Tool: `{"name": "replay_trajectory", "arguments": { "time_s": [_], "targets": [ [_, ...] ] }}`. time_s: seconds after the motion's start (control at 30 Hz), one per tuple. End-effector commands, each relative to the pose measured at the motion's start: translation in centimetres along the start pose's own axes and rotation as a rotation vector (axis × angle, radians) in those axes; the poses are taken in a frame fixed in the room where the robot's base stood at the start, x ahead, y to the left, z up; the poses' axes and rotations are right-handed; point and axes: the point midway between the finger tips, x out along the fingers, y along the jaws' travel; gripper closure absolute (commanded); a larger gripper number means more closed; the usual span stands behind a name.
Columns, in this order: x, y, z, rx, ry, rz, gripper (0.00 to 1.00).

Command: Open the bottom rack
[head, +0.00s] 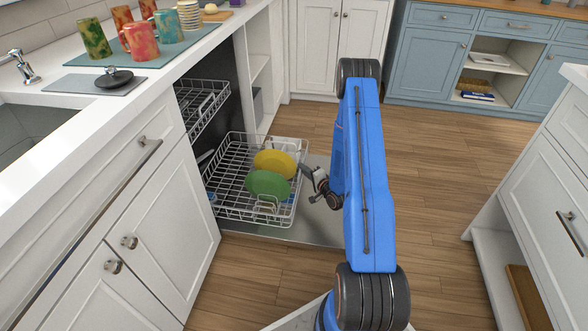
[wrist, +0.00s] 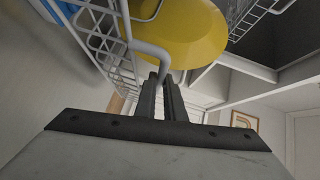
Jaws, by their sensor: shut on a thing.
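The bottom rack (head: 228,172) is a light grey wire basket that stands out of the dishwasher above its lowered door. A yellow plate (head: 275,163) and a green plate (head: 267,185) stand in it. My gripper (head: 311,180) is at the rack's outer, right-hand end. In the wrist view, my gripper's two fingers (wrist: 164,82) are closed on a grey bent bar (wrist: 152,50) at the rack's edge, with the yellow plate (wrist: 185,30) just beyond. The rack's wires (wrist: 108,45) show left of the bar. The exact grip contact is small in the head view.
The upper rack (head: 203,100) sits further in. The lowered dishwasher door (head: 318,222) lies under the bottom rack. White cabinets (head: 165,225) stand at the left and a white drawer unit (head: 545,195) at the right. Wood floor (head: 435,190) is clear between them.

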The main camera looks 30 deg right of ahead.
Motion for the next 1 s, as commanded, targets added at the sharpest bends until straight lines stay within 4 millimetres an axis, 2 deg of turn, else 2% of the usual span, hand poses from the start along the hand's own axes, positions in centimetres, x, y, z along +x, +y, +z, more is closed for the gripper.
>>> {"name": "replay_trajectory", "arguments": {
  "time_s": [0.3,0.77,0.8,0.87,1.0],
  "targets": [
    [-1.6,0.6,-1.6,0.002,0.000,0.002,1.00],
    [-1.8,0.6,-1.7,0.001,-0.001,0.002,1.00],
    [-1.8,0.6,-1.7,0.001,-0.001,0.002,0.86],
    [-1.8,0.6,-1.7,0.001,-0.001,0.002,0.72],
    [-1.8,0.6,-1.8,0.001,-0.001,0.001,0.72]
  ]
}}
